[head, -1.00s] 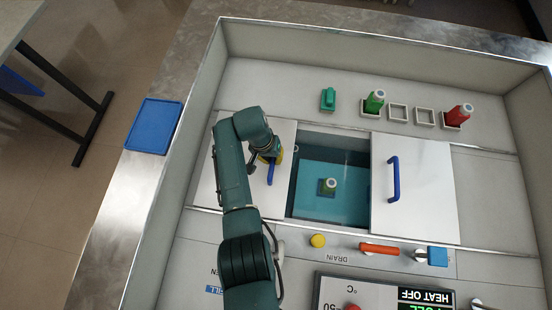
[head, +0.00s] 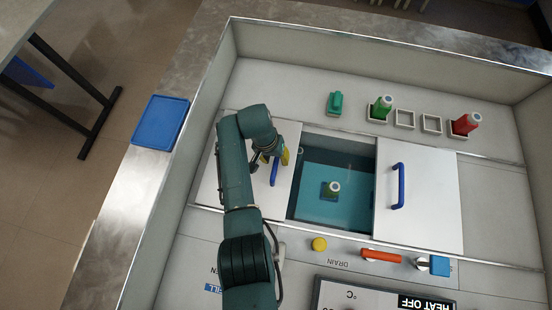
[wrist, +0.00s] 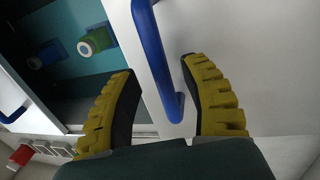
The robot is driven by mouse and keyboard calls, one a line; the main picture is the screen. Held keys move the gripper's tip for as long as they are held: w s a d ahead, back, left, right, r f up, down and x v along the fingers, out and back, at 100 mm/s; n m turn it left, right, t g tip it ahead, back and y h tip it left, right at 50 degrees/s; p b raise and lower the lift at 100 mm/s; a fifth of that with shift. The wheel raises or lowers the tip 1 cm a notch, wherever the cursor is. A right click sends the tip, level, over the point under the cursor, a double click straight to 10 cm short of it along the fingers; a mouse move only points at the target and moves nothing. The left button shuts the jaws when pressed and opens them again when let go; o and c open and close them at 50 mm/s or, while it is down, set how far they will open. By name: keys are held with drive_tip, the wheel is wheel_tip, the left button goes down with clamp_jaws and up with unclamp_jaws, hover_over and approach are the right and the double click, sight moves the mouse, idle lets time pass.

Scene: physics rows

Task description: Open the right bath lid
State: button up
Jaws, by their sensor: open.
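The bath has two white sliding lids: a left lid (head: 232,182) and a right lid (head: 432,205), as pictured. Each has a blue handle. The left lid's handle (head: 274,171) is by my gripper (head: 272,157); the right lid's handle (head: 398,186) stands free. In the wrist view, my gripper (wrist: 160,82) is open, with one yellow-padded finger on each side of a blue handle (wrist: 154,55). Whether either finger touches it cannot be told. Between the lids the bath is open, showing blue water (head: 350,170) and a green bottle (head: 331,188) with a pale cap.
Behind the lids are a green item (head: 334,104), a green bottle (head: 381,109), a red bottle (head: 465,124) and empty square holders (head: 405,119). In front are a yellow knob (head: 319,244), an orange handle (head: 380,255) and a blue block (head: 439,266). Raised walls (head: 390,58) surround the bench.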

wheel_tip(320, 180, up, 11)
drive_tip(key=a, duration=0.2)
drive_tip(key=shift+w+f, duration=0.15)
drive_tip(key=shift+f, duration=0.05)
drive_tip(key=shift+a, duration=0.1)
